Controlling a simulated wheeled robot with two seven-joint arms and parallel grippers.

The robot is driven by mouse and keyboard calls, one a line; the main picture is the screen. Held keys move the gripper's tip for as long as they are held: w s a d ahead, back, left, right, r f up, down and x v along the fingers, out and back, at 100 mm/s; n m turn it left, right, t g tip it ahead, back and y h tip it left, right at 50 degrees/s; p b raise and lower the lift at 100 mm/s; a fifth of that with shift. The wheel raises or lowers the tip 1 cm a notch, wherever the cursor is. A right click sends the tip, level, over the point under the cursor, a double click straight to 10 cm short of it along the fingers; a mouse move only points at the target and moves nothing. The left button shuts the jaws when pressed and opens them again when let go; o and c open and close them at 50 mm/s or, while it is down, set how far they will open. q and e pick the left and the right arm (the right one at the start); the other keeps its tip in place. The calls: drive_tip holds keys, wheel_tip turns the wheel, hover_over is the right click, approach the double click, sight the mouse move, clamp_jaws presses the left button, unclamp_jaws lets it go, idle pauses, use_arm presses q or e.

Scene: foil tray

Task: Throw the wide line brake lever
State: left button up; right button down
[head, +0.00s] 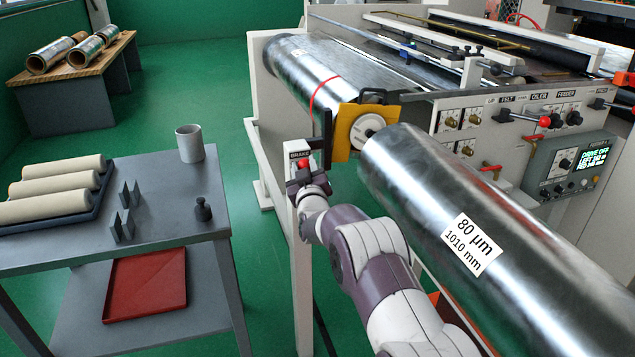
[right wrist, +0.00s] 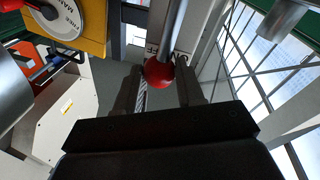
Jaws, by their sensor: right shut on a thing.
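The brake lever has a red ball knob (head: 302,162) on a white post, just below a plate marked BRAKE (head: 299,154). My right gripper (head: 303,176) is at the knob, its arm reaching up from the bottom of the head view. In the right wrist view the red knob (right wrist: 159,73) sits between the two dark fingers, on a grey lever rod (right wrist: 168,35). The right gripper is shut on the knob; the contact itself is partly hidden. My left gripper is not in view.
A large foil roll (head: 440,190) labelled 80 µm, 1010 mm lies close to the right of my arm. A yellow plate (head: 343,132) with a round hub stands beside the post. A control panel (head: 565,165) reads DRIVE OFF. A grey table (head: 170,215) stands at left.

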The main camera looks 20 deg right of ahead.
drive_tip(key=a+f+n+t+y+b, duration=0.1)
drive_tip(key=a+f+n+y+b, duration=0.1)
drive_tip(key=a+n, duration=0.4)
drive_tip(key=shift+w+a+f+n+b, duration=0.3)
drive_tip(key=shift+n+b, duration=0.35)
drive_tip(key=shift+n, duration=0.75)
drive_tip(key=shift+s+a, duration=0.1)
drive_tip(key=shift+s, duration=0.05)
drive_tip(key=c, duration=0.7)
unclamp_jaws()
drive_tip(key=shift+s, duration=0.1)
drive_tip(key=v, duration=1.2)
drive_tip(key=shift+s+f+p, duration=0.15)
drive_tip(key=shift+s+p, duration=0.05)
drive_tip(key=shift+p, duration=0.2)
